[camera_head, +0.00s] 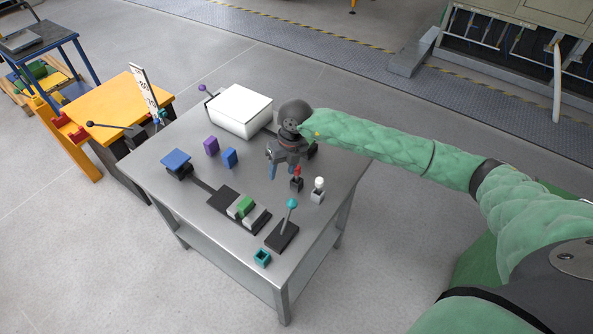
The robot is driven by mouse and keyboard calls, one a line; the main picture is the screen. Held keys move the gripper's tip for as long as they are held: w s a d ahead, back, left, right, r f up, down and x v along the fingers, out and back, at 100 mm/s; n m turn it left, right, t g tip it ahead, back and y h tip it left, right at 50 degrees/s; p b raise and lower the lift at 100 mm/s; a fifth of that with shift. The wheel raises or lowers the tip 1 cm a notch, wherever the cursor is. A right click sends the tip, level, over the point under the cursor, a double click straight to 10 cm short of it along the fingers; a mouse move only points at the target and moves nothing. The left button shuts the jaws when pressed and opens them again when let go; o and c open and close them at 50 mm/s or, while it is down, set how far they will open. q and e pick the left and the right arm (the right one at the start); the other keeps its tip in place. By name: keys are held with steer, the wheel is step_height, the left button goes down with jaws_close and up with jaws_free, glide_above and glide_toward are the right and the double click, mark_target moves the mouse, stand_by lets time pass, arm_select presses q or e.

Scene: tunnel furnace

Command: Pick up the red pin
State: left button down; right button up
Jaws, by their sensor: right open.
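My left gripper is not in view.
A white-topped pin in a grey block (318,193) stands just right of the red pin. A lever with a teal knob (292,203) and a teal socket (262,258) are nearer the front.

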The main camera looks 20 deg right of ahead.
mark_target(297, 173)
steer(key=d+h, duration=0.1)
steer(key=w+d, duration=0.1)
steer(key=d, duration=0.1)
steer(key=w+d+h, duration=0.1)
steer(key=d, duration=0.1)
steer(key=shift+w+d+r+h, duration=0.1)
steer(key=shift+d+r+h, duration=0.1)
steer(key=shift+r+h, duration=0.1)
steer(key=shift+d+f, duration=0.1)
steer(key=shift+f, duration=0.15)
steer(key=shift+w+f+p, duration=0.1)
steer(key=shift+f+p, duration=0.45)
steer(key=shift+f, duration=0.4)
steer(key=f+p, duration=0.1)
steer(key=f, duration=0.1)
steer(key=f+p, duration=0.2)
steer(key=shift+w+a+f, duration=0.1)
steer(key=shift+w+a, duration=0.1)
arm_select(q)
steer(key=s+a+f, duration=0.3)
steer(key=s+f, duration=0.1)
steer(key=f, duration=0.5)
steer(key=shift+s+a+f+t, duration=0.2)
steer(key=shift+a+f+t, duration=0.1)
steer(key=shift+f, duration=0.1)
arm_select(e)
steer(key=shift+f, duration=0.55)
steer(key=c, duration=1.1)
